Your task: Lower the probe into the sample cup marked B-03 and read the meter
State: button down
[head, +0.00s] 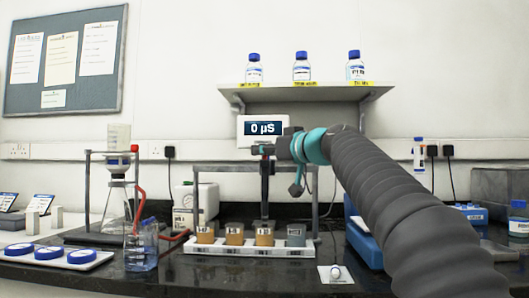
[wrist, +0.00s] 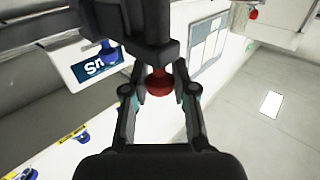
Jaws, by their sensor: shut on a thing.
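The meter (head: 263,128) on the back wall reads "0 µS"; part of it shows in the wrist view (wrist: 97,66). Several sample cups stand in a white rack (head: 250,249): three hold tan-orange contents (head: 234,234) and the right one looks grey (head: 296,235). Their labels are too small to read, so I cannot tell which is B-03. A dark upright probe assembly (head: 265,186) hangs on a frame above the cups, roughly over the third from left. My gripper (head: 268,150) is at its top. In the wrist view my gripper (wrist: 160,88) is shut on a red knob (wrist: 159,83).
A grey metal frame (head: 195,185) surrounds the rack. A small white pad (head: 337,274) lies front right. A bottle shelf (head: 305,92) hangs above.

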jog(key=shift+f, duration=0.45)
jog(key=shift+r, duration=0.1)
jog(key=c, duration=0.9)
grip_release()
jog(key=shift+s+d, duration=0.1)
jog(key=v, duration=1.1)
jog(key=shift+s+d, duration=0.25)
jog(key=shift+c, duration=0.2)
